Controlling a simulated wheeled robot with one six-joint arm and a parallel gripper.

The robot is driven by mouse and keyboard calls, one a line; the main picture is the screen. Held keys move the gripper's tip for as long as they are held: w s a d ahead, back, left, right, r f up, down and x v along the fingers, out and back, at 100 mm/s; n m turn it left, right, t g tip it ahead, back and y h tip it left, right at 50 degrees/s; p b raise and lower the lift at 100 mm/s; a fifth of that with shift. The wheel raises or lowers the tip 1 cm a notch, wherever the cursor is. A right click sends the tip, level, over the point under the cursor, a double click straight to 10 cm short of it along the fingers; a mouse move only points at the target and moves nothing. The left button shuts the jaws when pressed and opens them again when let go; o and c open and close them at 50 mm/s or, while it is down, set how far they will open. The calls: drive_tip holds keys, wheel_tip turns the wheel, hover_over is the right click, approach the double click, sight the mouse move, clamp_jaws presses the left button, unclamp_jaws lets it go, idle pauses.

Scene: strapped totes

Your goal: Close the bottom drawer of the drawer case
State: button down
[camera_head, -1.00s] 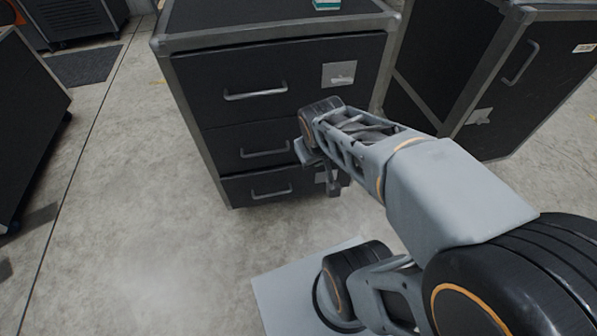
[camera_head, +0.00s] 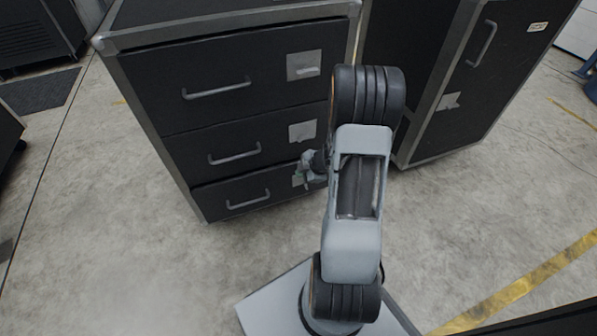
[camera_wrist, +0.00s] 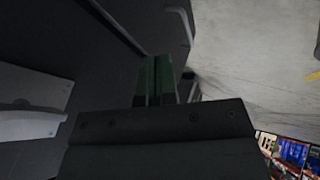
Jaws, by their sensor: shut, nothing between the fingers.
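The black drawer case (camera_head: 178,150) with metal edges stands left of centre in the head view, with three handled drawers. Its bottom drawer (camera_head: 215,190) has a grey handle (camera_head: 248,200) and looks flush or nearly flush; a small gap cannot be ruled out. My gripper (camera_head: 303,176) is at the right end of this drawer's front, partly hidden by my wrist. In the wrist view its two green fingers (camera_wrist: 155,80) are together and empty, close to a dark drawer front. Contact cannot be told. A grey handle also shows there (camera_wrist: 182,22).
The middle (camera_head: 215,135) and top (camera_head: 205,75) drawers look shut. Another black case (camera_head: 455,90) stands close on the right. The concrete floor (camera_head: 130,250) is clear at front left.

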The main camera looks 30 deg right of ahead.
drive_tip(key=shift+w+a+f+b, duration=0.25)
drive_tip(key=shift+w+f+b, duration=0.75)
drive_tip(key=shift+w, duration=0.4)
drive_tip(key=shift+w+a+f+b, duration=0.25)
drive_tip(key=shift+w+f+b, duration=0.5)
drive_tip(key=shift+w+f, duration=0.5)
drive_tip(key=shift+w+a+f+b, duration=0.25)
drive_tip(key=shift+w+f+b, duration=0.65)
drive_tip(key=shift+w, duration=0.6)
